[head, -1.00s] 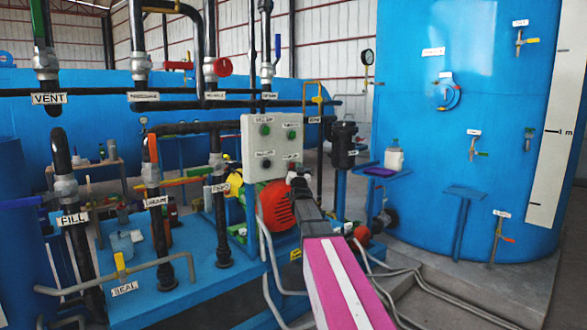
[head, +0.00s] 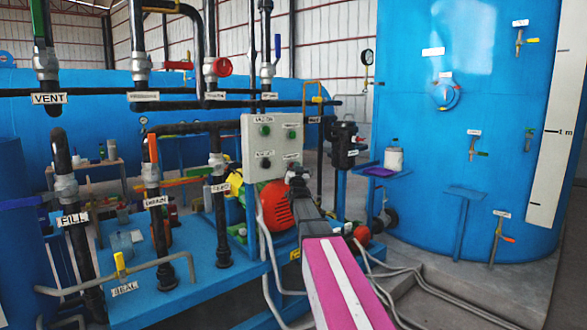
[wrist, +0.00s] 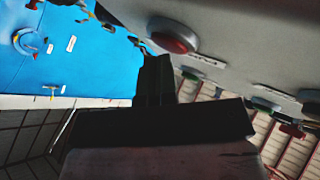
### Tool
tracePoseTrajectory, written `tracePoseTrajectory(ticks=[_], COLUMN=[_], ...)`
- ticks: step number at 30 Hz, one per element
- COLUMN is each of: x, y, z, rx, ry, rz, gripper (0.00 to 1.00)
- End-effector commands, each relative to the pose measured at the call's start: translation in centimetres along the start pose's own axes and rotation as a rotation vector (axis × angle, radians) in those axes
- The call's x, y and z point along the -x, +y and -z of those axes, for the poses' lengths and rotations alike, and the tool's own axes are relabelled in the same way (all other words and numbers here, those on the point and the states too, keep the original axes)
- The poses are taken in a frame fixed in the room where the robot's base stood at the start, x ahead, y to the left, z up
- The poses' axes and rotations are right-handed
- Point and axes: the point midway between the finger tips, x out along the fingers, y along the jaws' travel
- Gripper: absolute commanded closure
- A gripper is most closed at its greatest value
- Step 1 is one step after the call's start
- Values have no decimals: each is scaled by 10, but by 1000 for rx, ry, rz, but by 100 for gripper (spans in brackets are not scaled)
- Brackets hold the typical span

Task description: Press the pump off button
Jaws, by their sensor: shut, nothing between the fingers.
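The grey control panel (head: 252,140) stands upright left of centre in the head view, with buttons in two rows and small white labels. A green button (head: 264,130) is at its upper left, another green one (head: 291,134) at upper right, and a dark one (head: 265,163) at lower left. The lower right button is hidden behind my gripper (head: 296,172), which is at the panel's lower right corner. In the wrist view a large red button (wrist: 172,38) is just beyond the shut, empty fingertips (wrist: 154,62). Whether they touch cannot be told; its label (wrist: 207,60) is unreadable.
An orange-red motor housing (head: 274,205) sits just below the panel. Black pipes with valves (head: 152,175) stand to its left over a blue platform (head: 180,290). A large blue tank (head: 440,180) stands to the right. Hoses (head: 400,285) run along the floor.

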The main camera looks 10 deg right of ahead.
Motion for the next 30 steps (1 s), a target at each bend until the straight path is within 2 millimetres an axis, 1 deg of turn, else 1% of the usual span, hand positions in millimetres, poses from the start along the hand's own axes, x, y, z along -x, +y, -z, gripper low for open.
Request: tracePoseTrajectory(ticks=[8,20,30], x=[0,12,13], y=[0,8,9], z=[0,8,9], rx=[0,0,0], ry=[-1,-1,-1], rz=[0,0,0], gripper=[100,100,100])
